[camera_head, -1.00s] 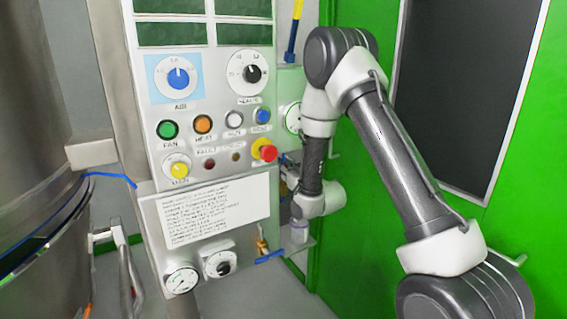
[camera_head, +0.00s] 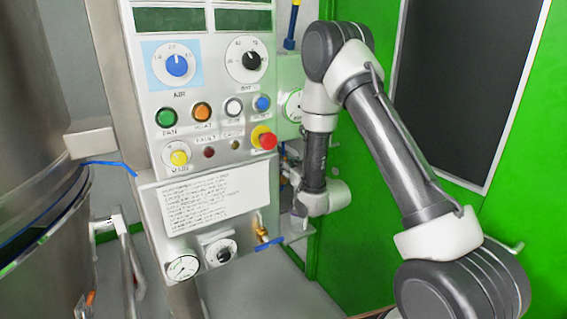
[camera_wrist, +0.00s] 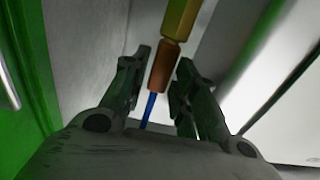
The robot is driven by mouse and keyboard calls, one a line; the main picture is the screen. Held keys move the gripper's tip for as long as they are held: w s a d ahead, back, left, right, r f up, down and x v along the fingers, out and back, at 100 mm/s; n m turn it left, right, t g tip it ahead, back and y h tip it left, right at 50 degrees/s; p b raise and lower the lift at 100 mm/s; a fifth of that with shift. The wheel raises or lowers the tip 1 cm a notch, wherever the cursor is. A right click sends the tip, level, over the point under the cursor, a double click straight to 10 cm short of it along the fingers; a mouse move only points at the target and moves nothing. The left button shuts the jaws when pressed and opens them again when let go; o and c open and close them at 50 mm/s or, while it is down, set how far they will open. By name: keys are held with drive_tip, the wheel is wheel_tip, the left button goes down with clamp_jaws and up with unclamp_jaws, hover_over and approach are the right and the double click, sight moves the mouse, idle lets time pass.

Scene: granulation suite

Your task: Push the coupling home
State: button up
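In the wrist view an orange-brown coupling (camera_wrist: 163,66), with a thin blue hose (camera_wrist: 150,108) below it, lies tilted between the fingers of my gripper (camera_wrist: 163,62). A yellow-brass hex fitting (camera_wrist: 181,18) stands in line just above the coupling, close against its upper end. The fingers stand apart on either side of the coupling. A narrow gap shows beside it, so they look open around it. In the head view the gripper is mostly hidden by my wrist and the panel's right edge, and the coupling cannot be made out.
A control panel (camera_head: 240,190) with knobs, buttons and a red stop button (camera_head: 267,141) stands left of my arm. A brass valve with a blue handle (camera_head: 268,243) sticks out from its lower right edge. A steel vessel (camera_head: 40,130) is at left, a green wall (camera_head: 350,265) behind my arm.

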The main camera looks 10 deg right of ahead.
drive_tip(key=v, duration=0.5)
drive_tip(key=shift+s+d, duration=0.1)
drive_tip(key=shift+s, duration=0.05)
